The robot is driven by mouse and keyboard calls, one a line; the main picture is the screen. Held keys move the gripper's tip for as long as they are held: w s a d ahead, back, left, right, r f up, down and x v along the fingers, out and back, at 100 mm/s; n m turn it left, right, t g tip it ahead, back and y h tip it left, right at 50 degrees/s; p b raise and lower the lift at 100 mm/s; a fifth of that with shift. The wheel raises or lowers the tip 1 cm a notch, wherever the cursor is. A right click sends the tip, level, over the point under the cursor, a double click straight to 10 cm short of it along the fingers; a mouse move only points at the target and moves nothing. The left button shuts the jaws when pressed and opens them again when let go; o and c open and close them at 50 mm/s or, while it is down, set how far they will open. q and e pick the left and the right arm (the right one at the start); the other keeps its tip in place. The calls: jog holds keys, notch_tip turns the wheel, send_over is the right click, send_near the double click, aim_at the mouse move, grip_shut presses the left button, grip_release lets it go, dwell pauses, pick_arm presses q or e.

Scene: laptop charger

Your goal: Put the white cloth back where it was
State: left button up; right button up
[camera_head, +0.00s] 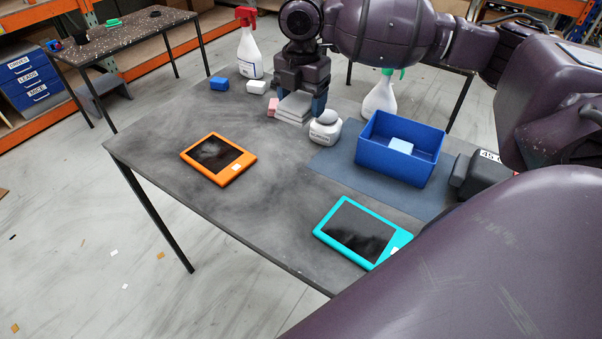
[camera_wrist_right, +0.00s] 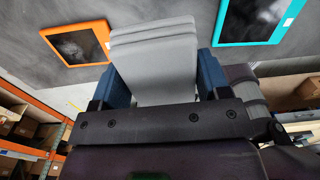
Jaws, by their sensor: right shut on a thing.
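My right gripper (camera_head: 301,104) points down over the back of the dark table (camera_head: 185,120). It is shut on the folded white cloth (camera_head: 293,110), which shows between and below its fingers. In the right wrist view the cloth (camera_wrist_right: 155,65) appears as pale grey-white folded layers between the two blue fingers (camera_wrist_right: 163,80). In the head view the cloth is close to the tabletop, but I cannot tell whether it touches. A small pink piece (camera_head: 273,107) is just left of the cloth. My left gripper is not in view.
A white jar (camera_head: 325,131) stands just right of the cloth. A blue bin (camera_head: 377,159) sits on a blue-grey mat (camera_head: 330,165). Orange (camera_head: 243,163) and teal (camera_head: 328,233) tablets lie nearer the front, with bare table between.

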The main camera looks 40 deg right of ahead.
aim_at(302, 175)
notch_tip(302, 175, down, 19)
jog(key=shift+f+b, duration=0.2)
jog(key=shift+b, duration=0.6)
jog(key=shift+f, duration=0.15)
jog(key=o, duration=1)
jog(key=shift+c, duration=0.2)
notch_tip(302, 175, up, 12)
jog(key=p, duration=0.1)
